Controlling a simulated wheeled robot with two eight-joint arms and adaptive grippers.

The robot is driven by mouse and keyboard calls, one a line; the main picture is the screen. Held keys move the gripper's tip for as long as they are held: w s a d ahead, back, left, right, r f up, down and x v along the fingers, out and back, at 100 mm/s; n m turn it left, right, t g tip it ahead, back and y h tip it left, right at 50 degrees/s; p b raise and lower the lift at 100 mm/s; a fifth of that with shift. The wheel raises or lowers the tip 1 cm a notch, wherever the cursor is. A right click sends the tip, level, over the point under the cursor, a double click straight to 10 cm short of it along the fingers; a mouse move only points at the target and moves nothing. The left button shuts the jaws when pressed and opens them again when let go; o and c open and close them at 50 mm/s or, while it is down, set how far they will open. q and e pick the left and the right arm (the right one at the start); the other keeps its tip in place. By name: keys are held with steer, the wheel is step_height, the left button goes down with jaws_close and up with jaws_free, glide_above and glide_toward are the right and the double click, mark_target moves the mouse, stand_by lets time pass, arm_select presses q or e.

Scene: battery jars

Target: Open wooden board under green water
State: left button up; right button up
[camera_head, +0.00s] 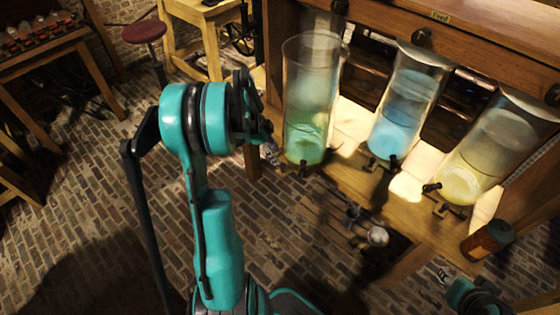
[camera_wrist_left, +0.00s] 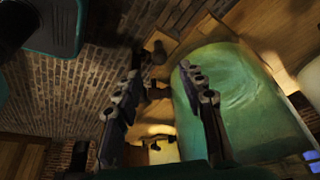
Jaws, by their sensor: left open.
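The tall glass jar with green water (camera_head: 308,120) stands on the wooden shelf, left of two other jars. A dark tap (camera_head: 303,168) sticks out at its base. The wooden board (camera_head: 335,185) runs below the jar. My left gripper (camera_head: 268,140) is just left of the green jar, partly hidden behind my wrist. In the left wrist view my left gripper (camera_wrist_left: 160,72) has its two fingers apart with nothing held between them. The green jar (camera_wrist_left: 240,100) fills the right side there, behind the right finger. At the lower right edge, a teal and dark part of my right arm shows; its fingers cannot be made out.
A blue-water jar (camera_head: 398,110) and a yellow-water jar (camera_head: 480,160) stand to the right. A brown cylinder (camera_head: 487,240) is at the shelf's right end. A round metal piece (camera_head: 377,236) is below the shelf. A red stool (camera_head: 143,32) stands behind. The brick floor at left is open.

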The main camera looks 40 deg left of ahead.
arm_select(q)
steer(key=v, duration=0.4)
stand_by(0.5)
steer(key=s+d+r+n+t+y, duration=0.1)
steer(key=s+d+r+n, duration=0.2)
steer(key=d, duration=0.5)
steer(key=s+d+r+n+t+y, duration=0.1)
steer(key=s+d+r+n+t, duration=0.1)
steer(key=d, duration=0.7)
steer(key=s+d+r+n+t+y, duration=0.1)
steer(key=s+d+r+n, duration=0.3)
steer(key=d, duration=0.5)
steer(key=shift+s+r+n, duration=0.4)
steer(key=shift+s+r, duration=0.35)
steer(key=shift+s, duration=0.4)
